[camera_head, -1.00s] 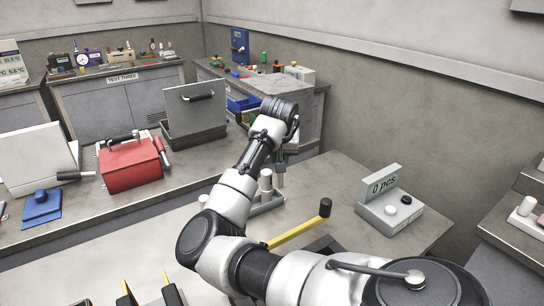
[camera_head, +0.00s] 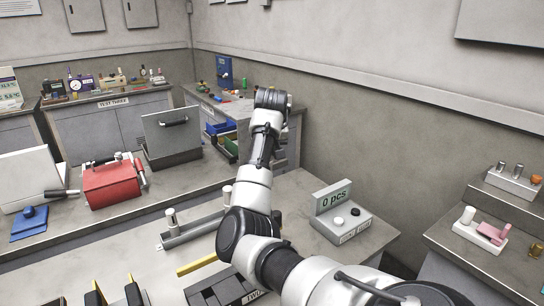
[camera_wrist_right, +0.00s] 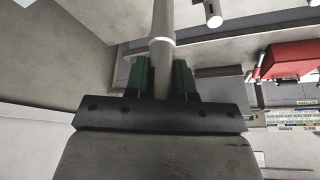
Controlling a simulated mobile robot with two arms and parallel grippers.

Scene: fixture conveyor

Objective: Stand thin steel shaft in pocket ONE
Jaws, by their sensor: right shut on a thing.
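In the right wrist view my right gripper (camera_wrist_right: 160,78) has its green fingers shut on a pale round shaft (camera_wrist_right: 162,28), which runs from between them out past the top edge. Its far end is out of sight. In the head view my right arm hides this gripper and shaft. A dark block (camera_head: 208,290) with square pockets and a label reading TWO lies at the bottom centre, partly behind my arm. No pocket marked ONE can be made out. My left gripper cannot be picked out.
A grey rail (camera_head: 190,232) with upright posts stands left of my arm, near a yellow bar (camera_head: 196,265). A counter reading 0 pcs (camera_head: 340,212) stands on the right. A red box (camera_head: 113,185) is at left. Black pieces with yellow edges (camera_head: 133,290) are at bottom left.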

